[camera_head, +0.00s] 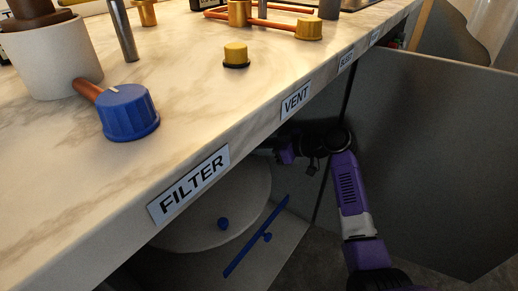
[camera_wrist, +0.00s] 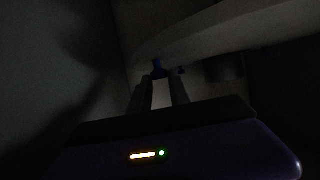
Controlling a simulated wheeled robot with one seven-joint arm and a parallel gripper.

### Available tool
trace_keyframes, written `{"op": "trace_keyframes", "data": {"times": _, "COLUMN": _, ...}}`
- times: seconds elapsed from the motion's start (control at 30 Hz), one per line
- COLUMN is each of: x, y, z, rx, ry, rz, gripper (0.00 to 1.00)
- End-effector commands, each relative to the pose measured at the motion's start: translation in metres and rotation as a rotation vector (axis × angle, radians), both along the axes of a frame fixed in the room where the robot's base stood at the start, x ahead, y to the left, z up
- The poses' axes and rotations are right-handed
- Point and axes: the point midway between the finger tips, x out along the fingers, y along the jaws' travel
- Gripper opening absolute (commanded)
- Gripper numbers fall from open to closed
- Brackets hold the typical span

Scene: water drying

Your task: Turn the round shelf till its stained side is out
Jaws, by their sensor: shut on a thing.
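I can make out no stain on the part that shows. In the wrist view its curved rim (camera_wrist: 235,32) crosses the dark upper part. My gripper (camera_wrist: 160,78) is shut on a small blue knob (camera_wrist: 157,67) at the rim's underside or edge; the dark hides which. In the head view my gripper (camera_head: 284,153) is under the counter beside the shelf's right far side, its fingertips hidden.
The marble counter (camera_head: 190,140) with the FILTER and VENT labels overhangs the shelf. A large dark grey panel (camera_head: 430,150) stands right of my arm. Knobs and pipes sit on the counter.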

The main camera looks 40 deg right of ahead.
Motion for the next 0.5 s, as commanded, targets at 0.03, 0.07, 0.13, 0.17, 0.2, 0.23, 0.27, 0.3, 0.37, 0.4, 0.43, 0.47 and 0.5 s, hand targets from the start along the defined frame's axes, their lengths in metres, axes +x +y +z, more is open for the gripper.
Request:
{"op": "trace_keyframes", "data": {"times": 0.03, "x": -0.0007, "y": 0.0002, "z": -0.0021, "rx": 0.000, "ry": 0.005, "rz": 0.000, "gripper": 0.00}}
{"op": "trace_keyframes", "data": {"times": 0.07, "x": -0.0007, "y": 0.0002, "z": -0.0021, "rx": 0.000, "ry": 0.005, "rz": 0.000, "gripper": 0.00}}
{"op": "trace_keyframes", "data": {"times": 0.13, "x": -0.0007, "y": 0.0002, "z": -0.0021, "rx": 0.000, "ry": 0.005, "rz": 0.000, "gripper": 0.31}}
{"op": "trace_keyframes", "data": {"times": 0.17, "x": -0.0007, "y": 0.0002, "z": -0.0020, "rx": 0.000, "ry": 0.004, "rz": -0.001, "gripper": 0.37}}
{"op": "trace_keyframes", "data": {"times": 0.2, "x": -0.0006, "y": 0.0003, "z": -0.0017, "rx": 0.000, "ry": 0.004, "rz": -0.001, "gripper": 0.45}}
{"op": "trace_keyframes", "data": {"times": 0.23, "x": -0.0004, "y": 0.0002, "z": -0.0015, "rx": 0.000, "ry": 0.003, "rz": 0.000, "gripper": 0.45}}
{"op": "trace_keyframes", "data": {"times": 0.27, "x": -0.0005, "y": 0.0002, "z": -0.0014, "rx": 0.000, "ry": 0.003, "rz": 0.000, "gripper": 0.45}}
{"op": "trace_keyframes", "data": {"times": 0.3, "x": -0.0004, "y": 0.0002, "z": -0.0012, "rx": 0.000, "ry": 0.003, "rz": 0.000, "gripper": 0.45}}
{"op": "trace_keyframes", "data": {"times": 0.37, "x": -0.0003, "y": 0.0002, "z": -0.0009, "rx": 0.000, "ry": 0.002, "rz": -0.001, "gripper": 0.45}}
{"op": "trace_keyframes", "data": {"times": 0.4, "x": -0.0002, "y": 0.0002, "z": -0.0007, "rx": 0.000, "ry": 0.002, "rz": -0.001, "gripper": 0.45}}
{"op": "trace_keyframes", "data": {"times": 0.43, "x": -0.0002, "y": 0.0003, "z": -0.0006, "rx": 0.000, "ry": 0.002, "rz": -0.001, "gripper": 0.45}}
{"op": "trace_keyframes", "data": {"times": 0.47, "x": -0.0002, "y": 0.0002, "z": -0.0005, "rx": 0.000, "ry": 0.002, "rz": -0.001, "gripper": 0.45}}
{"op": "trace_keyframes", "data": {"times": 0.5, "x": -0.0004, "y": 0.0000, "z": -0.0002, "rx": 0.000, "ry": 0.002, "rz": -0.001, "gripper": 0.45}}
